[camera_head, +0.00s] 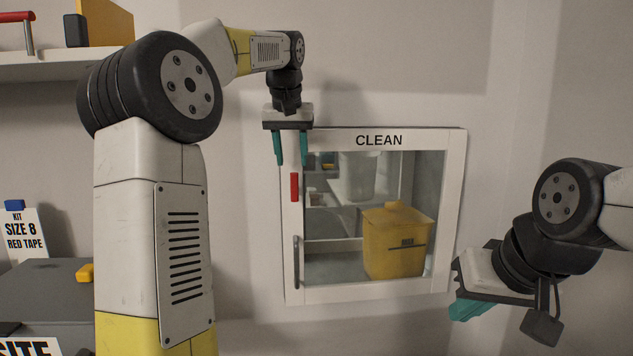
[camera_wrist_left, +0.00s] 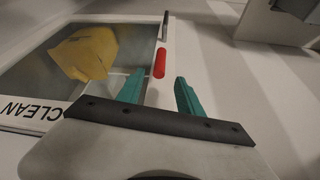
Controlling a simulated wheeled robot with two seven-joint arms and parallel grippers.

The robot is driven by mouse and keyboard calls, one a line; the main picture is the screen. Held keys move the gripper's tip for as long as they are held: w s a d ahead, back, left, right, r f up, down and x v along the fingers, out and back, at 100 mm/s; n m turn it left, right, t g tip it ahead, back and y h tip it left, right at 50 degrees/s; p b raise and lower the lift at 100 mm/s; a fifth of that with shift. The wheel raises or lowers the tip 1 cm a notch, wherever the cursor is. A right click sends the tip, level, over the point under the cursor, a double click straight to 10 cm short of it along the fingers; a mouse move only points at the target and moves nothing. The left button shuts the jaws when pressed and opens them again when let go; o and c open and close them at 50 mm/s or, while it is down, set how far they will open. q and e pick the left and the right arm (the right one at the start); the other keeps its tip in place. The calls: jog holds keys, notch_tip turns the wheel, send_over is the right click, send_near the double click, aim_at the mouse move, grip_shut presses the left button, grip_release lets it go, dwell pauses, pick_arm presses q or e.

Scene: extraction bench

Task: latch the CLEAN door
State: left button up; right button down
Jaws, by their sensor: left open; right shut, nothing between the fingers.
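The CLEAN door (camera_head: 378,295) is a white-framed glass door on the back wall, and it looks closed against its frame. A red latch (camera_head: 294,187) stands upright on its left side, above a grey bar handle (camera_head: 296,262). In the left wrist view the red latch (camera_wrist_left: 160,63) lies just beyond the fingertips. My left gripper (camera_head: 291,163) points down at the door's upper left corner, open and empty, above the latch. Its teal fingers (camera_wrist_left: 158,88) show apart in the left wrist view. My right gripper (camera_head: 470,308) is shut and empty at the door's lower right.
A yellow bin (camera_head: 397,243) stands behind the glass. A shelf (camera_head: 55,65) is at the upper left. A grey box (camera_head: 45,295) with a yellow clip and a "KIT SIZE 8 RED TAPE" card (camera_head: 22,235) are at the left. The wall around the door is bare.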

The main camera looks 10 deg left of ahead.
aim_at(294, 174)
pick_arm(q)
jog(key=x, duration=0.7)
jog(key=shift+w+f, duration=0.2)
jog(key=shift+f, duration=0.15)
jog(key=shift+c, duration=0.2)
grip_shut()
